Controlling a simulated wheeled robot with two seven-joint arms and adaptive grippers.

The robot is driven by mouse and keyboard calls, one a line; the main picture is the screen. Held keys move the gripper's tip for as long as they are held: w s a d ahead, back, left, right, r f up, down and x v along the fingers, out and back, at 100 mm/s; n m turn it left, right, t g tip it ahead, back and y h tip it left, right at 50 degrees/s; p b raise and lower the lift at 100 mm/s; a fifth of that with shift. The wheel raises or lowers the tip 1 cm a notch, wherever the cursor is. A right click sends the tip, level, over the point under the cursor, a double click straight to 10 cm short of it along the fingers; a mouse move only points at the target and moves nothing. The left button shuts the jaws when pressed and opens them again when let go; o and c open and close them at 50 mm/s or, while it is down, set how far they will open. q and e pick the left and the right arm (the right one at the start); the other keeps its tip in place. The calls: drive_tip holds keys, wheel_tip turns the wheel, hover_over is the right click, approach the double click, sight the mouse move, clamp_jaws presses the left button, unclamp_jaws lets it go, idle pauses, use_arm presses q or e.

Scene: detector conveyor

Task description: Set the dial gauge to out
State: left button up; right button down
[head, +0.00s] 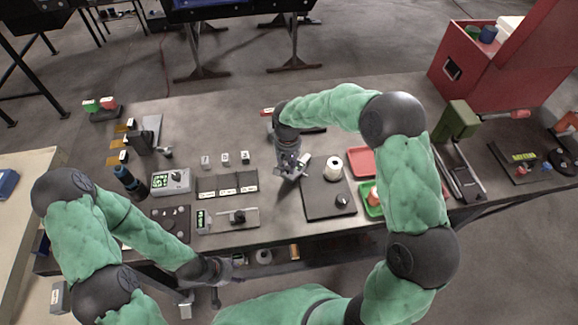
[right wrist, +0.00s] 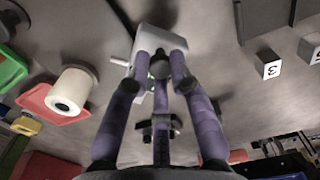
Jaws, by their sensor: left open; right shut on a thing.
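My right gripper (head: 292,172) is low over the middle of the table, left of the dark square plate. In the right wrist view its purple fingers (right wrist: 160,72) close around a dark round part of a light grey piece (right wrist: 158,22). This piece may be the dial gauge; its face and any marking are hidden. The piece shows only as a small pale patch (head: 304,161) in the head view. I cannot tell whether it touches the table. My left gripper (head: 222,270) is open and empty at the table's front edge.
A white roll (head: 332,168) stands on the dark plate (head: 318,207), close right of my right gripper.

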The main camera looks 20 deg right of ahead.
drive_tip(key=shift+w+r, duration=0.25)
drive_tip(key=shift+w, duration=0.15)
drive_tip(key=c, duration=1.1)
unclamp_jaws()
drive_tip(key=shift+f, duration=0.15)
drive_tip(key=shift+s+r, duration=0.1)
drive_tip(key=shift+r, duration=0.1)
wheel_tip(320, 180, up, 12)
drive_tip(key=shift+f, duration=0.2)
